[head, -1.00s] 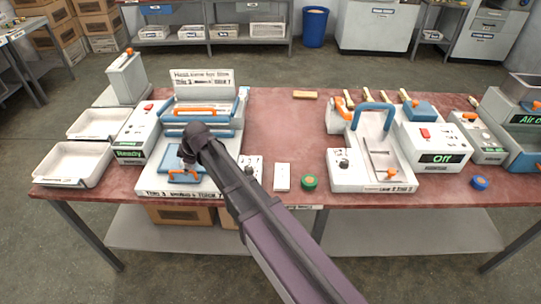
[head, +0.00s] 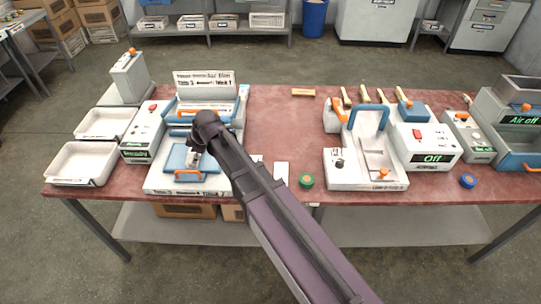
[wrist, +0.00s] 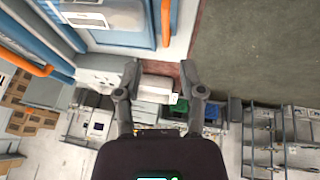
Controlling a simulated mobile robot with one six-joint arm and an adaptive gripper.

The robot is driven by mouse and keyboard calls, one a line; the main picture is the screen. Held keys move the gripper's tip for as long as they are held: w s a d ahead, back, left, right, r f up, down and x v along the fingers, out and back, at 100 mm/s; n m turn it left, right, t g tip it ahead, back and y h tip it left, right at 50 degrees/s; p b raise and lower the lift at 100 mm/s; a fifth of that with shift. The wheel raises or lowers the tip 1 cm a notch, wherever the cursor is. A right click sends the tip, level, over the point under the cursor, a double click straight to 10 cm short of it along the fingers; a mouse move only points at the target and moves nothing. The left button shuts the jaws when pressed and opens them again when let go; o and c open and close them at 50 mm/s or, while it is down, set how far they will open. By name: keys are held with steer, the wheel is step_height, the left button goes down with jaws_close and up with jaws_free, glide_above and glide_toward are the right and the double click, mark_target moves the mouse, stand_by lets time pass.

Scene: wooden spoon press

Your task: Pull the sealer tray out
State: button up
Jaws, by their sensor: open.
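The left sealer is a white machine with a "Ready" display box (head: 140,150) at its left. Its blue tray (head: 208,181) with an orange front handle (head: 188,178) lies at the front of the base. In the wrist view the orange handle (wrist: 165,22) stands at the top, at the edge of the blue-framed tray (wrist: 110,38). My gripper (wrist: 160,72) is open, its two dark fingers apart with nothing held. In the head view my gripper (head: 199,150) hangs over the tray, behind the handle, and hides part of it.
White bins (head: 82,163) lie at the left end of the red table (head: 270,125). A white card (head: 282,173), a green disc (head: 306,181) and a blue disc (head: 468,181) lie near the front.

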steer(key=s+d+f+m+g+h, duration=0.1)
steer(key=s+d+m+h, duration=0.2)
steer(key=d+m, duration=0.7)
steer(key=shift+d+f, duration=0.15)
steer(key=shift+d, duration=7.3)
steer(key=s+d+m, duration=0.3)
steer(key=s+d, duration=0.1)
steer(key=d, duration=0.2)
steer(key=s+d+m+g+h, duration=0.1)
steer(key=s+d+m, duration=0.3)
steer(key=d, duration=0.3)
steer(key=shift+s+f+m+g, duration=0.15)
steer(key=shift+m+g, duration=0.15)
